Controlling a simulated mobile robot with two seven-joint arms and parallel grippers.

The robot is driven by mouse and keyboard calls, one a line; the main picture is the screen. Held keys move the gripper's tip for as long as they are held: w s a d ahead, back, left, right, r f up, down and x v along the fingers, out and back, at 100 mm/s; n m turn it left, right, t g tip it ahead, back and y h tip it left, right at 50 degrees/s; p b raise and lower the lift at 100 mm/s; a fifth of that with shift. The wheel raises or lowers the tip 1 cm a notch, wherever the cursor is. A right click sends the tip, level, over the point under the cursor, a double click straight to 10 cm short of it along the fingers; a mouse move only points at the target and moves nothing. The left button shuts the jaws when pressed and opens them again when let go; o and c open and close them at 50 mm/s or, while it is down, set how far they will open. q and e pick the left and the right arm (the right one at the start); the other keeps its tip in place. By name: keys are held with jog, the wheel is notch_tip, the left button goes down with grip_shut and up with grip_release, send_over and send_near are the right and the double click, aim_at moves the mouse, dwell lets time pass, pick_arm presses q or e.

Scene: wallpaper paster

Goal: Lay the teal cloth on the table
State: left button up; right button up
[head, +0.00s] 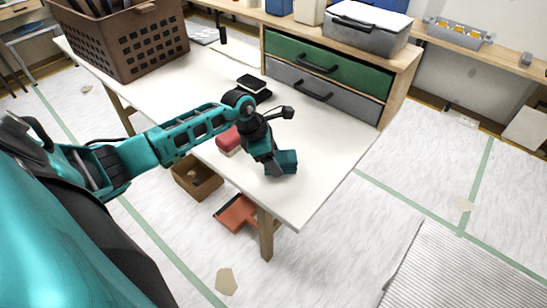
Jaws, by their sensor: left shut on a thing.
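The teal cloth (287,162) is a small dark teal piece at the fingertips of my left gripper (275,166). The gripper is shut on it, low over the front right part of the white table (325,175). I cannot tell whether the cloth touches the tabletop. My left arm comes in from the left and crosses the table's front edge. My right gripper is not in view.
A red and white block (229,141) and a black box-like item (254,88) lie on the table near my left arm. A brown crate (127,40) stands at the back left. A drawer unit (330,72) stands behind. The table's right end is clear.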

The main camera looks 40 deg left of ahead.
pick_arm(q)
jog(key=shift+f, duration=0.1)
jog(key=o, duration=1.1)
jog(key=shift+r, duration=0.35)
jog(key=v, duration=1.1)
jog(key=shift+s+a+r, duration=0.15)
jog(key=shift+a+r, duration=0.05)
jog(key=shift+s, duration=0.1)
